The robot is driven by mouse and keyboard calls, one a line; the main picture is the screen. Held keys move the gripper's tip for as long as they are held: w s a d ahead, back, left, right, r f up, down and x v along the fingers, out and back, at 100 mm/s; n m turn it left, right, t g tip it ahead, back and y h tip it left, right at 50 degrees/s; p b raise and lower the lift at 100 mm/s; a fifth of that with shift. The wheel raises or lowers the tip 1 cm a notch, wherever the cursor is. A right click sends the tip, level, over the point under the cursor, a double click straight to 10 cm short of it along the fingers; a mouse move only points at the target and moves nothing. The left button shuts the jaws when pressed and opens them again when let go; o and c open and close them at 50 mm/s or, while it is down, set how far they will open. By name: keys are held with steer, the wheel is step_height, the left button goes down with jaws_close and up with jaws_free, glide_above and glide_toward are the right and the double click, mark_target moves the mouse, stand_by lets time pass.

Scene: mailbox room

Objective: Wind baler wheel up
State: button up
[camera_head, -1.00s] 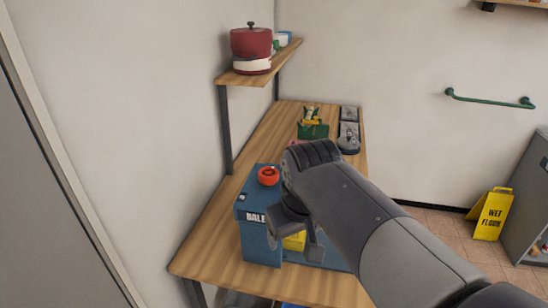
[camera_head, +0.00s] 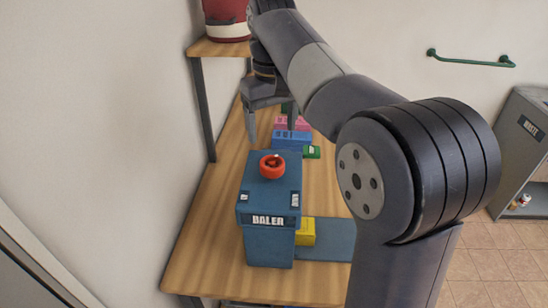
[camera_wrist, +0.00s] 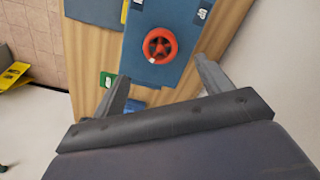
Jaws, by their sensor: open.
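The blue baler (camera_head: 268,215) stands on the wooden table with its label facing me. Its red-orange wheel (camera_head: 272,166) lies flat on top of it. The wheel also shows in the wrist view (camera_wrist: 160,46), with spokes and a small pale mark on its rim. My gripper (camera_head: 268,140) points down above the table, behind the wheel in the head view. In the wrist view its open fingers (camera_wrist: 163,78) are spread with nothing between them, and the wheel lies beyond their tips. The gripper is apart from the wheel.
A yellow block (camera_head: 305,232) and a blue plate (camera_head: 328,245) are at the baler's right side. Blue and pink items (camera_head: 291,138) and a green piece (camera_head: 312,152) lie behind it. A shelf (camera_head: 215,47) with a red pot (camera_head: 226,20) is at upper left.

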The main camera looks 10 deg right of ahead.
mark_target(272, 162)
step_height(272, 162, down, 10)
steer(key=shift+r, duration=0.25)
steer(key=c, duration=1)
